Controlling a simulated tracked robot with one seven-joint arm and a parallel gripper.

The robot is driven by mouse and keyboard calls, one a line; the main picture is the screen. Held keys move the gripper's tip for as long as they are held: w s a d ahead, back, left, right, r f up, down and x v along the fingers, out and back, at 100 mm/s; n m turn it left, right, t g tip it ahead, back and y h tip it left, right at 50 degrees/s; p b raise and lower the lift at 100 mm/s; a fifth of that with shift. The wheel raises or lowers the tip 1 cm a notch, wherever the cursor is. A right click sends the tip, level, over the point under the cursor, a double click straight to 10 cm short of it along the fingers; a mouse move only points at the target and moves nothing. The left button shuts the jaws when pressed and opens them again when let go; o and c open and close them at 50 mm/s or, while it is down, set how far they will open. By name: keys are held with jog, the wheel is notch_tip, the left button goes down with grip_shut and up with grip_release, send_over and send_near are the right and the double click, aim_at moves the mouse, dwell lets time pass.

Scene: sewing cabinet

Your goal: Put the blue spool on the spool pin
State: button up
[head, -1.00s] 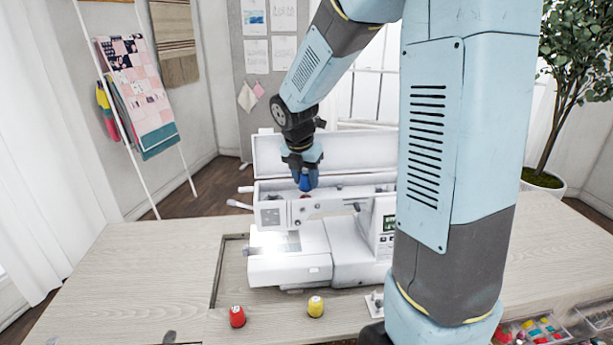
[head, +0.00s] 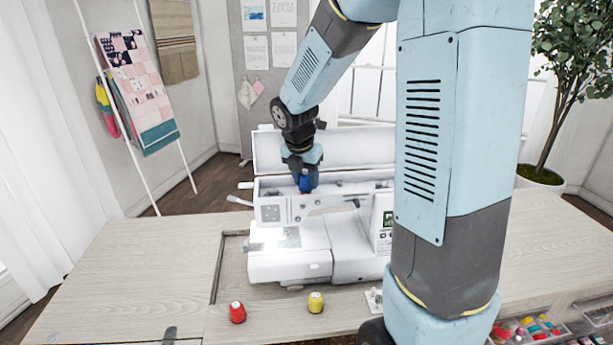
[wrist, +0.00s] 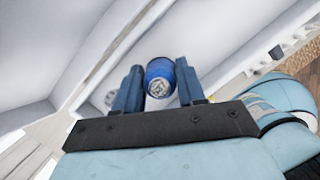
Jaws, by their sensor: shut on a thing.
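The blue spool (head: 306,184) is between the fingers of my gripper (head: 304,178), at the top of the white sewing machine (head: 290,262). In the wrist view the blue spool (wrist: 160,80) sits between the two blue fingers of my gripper (wrist: 159,86), its round end towards the camera. The machine's lid (head: 335,150) stands open behind it. The spool pin cannot be made out in either view, and I cannot tell whether the spool touches anything below it.
A red spool (head: 237,312) and a yellow spool (head: 316,302) stand on the table's front (head: 150,270). A small white piece (head: 374,299) lies to their right. Trays of coloured items (head: 530,328) are at the front right. The table's left side is mostly clear.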

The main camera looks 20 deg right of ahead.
jog(key=o, duration=1.1)
jog(key=v, duration=1.3)
jog(key=shift+r, duration=0.3)
jog(key=s+d+m+t+y, duration=0.1)
jog(key=s+m, duration=1)
jog(key=m, duration=0.2)
jog(key=s+d+r+m+t+y, duration=0.1)
jog(key=s+m+t, duration=0.1)
jog(key=s+m, duration=0.9)
jog(key=m, duration=0.3)
jog(key=shift+s+d+r, duration=0.2)
jog(key=shift+d+r, duration=0.1)
jog(key=shift+d, duration=0.05)
